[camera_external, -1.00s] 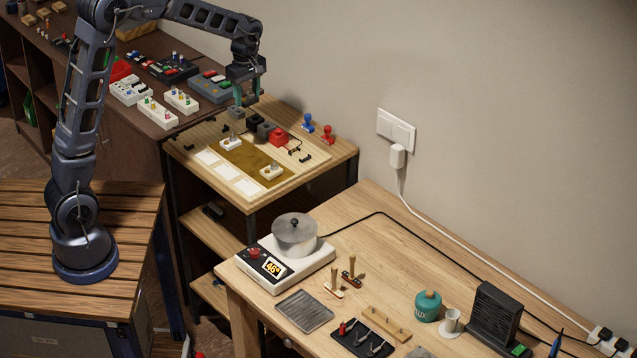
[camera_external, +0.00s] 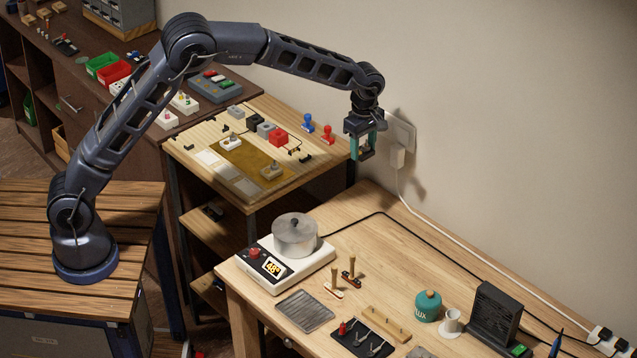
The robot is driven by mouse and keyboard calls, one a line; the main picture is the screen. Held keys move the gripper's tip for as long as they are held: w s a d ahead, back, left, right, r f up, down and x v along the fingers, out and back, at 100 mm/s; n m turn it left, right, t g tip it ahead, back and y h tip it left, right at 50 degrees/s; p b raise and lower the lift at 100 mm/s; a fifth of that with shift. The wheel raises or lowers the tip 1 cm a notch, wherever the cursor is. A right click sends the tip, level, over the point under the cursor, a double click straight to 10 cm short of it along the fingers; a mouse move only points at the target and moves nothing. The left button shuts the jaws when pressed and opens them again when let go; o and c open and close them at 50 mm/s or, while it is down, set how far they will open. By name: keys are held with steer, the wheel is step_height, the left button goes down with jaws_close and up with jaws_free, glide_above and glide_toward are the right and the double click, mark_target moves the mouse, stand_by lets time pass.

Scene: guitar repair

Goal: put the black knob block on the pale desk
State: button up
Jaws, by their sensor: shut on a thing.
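My gripper (camera_external: 362,155) hangs fingers-down in the air near the right edge of the small pale wooden stand, in front of the wall. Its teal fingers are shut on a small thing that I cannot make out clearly. A black block (camera_external: 253,121) sits at the back of the stand's top (camera_external: 316,160), beside a grey block (camera_external: 265,129) and a red block (camera_external: 278,137). I cannot tell whether it is the black knob block. The larger pale wooden desk (camera_external: 385,235) stands in front, below and to the right of my gripper.
The desk holds a scale with a metal pot (camera_external: 294,238), two small wooden-handled tools, a teal jar (camera_external: 428,306), a white cup and a black finned block (camera_external: 494,313). A black cable crosses its back. A plug (camera_external: 398,157) is close behind my gripper. The desk's back left is clear.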

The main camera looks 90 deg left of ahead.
steer(key=w+d+f, duration=0.4)
steer(key=w+d, duration=0.5)
steer(key=d, duration=0.1)
glide_above(392, 249)
step_height(392, 249, down, 15)
steer(key=shift+f, duration=2.55)
steer(key=shift+f, duration=0.15)
steer(key=o, duration=1)
steer(key=shift+c, duration=0.2)
